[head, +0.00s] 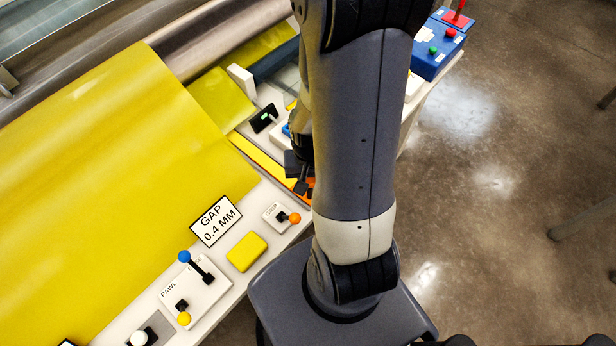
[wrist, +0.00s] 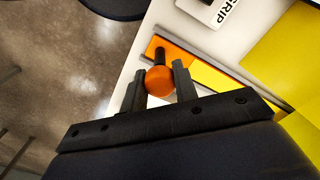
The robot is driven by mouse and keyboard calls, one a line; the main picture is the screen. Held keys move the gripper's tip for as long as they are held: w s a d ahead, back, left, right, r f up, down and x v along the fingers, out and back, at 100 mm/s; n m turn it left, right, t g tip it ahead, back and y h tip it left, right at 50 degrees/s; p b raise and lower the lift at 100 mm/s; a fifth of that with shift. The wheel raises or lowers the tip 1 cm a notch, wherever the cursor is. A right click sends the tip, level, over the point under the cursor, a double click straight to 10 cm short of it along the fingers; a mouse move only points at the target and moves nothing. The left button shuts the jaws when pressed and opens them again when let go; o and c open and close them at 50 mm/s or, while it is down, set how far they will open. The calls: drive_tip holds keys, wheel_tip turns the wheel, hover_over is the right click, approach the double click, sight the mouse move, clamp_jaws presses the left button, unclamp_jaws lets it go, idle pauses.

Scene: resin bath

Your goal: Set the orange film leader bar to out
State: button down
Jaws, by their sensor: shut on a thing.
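The orange film leader bar (wrist: 152,48) lies at the end of a long rail, with a dark post and a round orange knob (wrist: 159,80) on it. My gripper (wrist: 160,84) is shut on this knob, one finger on each side. In the head view my gripper (head: 301,184) is at the table's edge, mostly hidden behind my arm. Only a sliver of the orange bar (head: 310,188) shows there.
A yellow strip (head: 262,160) runs along the rail beside the wide yellow film (head: 90,190). A small lever with an orange ball (head: 294,218), a yellow block (head: 246,252) and a plate with a blue-knobbed lever (head: 184,257) stand nearby. A blue button box (head: 436,48) stands at the far end.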

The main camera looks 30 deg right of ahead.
drive_tip(key=c, duration=1.1)
unclamp_jaws()
drive_tip(key=shift+s, duration=0.25)
drive_tip(key=shift+r, duration=0.15)
wheel_tip(320, 180, up, 11)
drive_tip(key=p, duration=0.2)
drive_tip(key=shift+f, duration=0.2)
wheel_tip(320, 180, down, 11)
drive_tip(key=shift+r+b, duration=0.1)
drive_tip(key=shift+b, duration=0.9)
drive_tip(key=shift+w, duration=0.3)
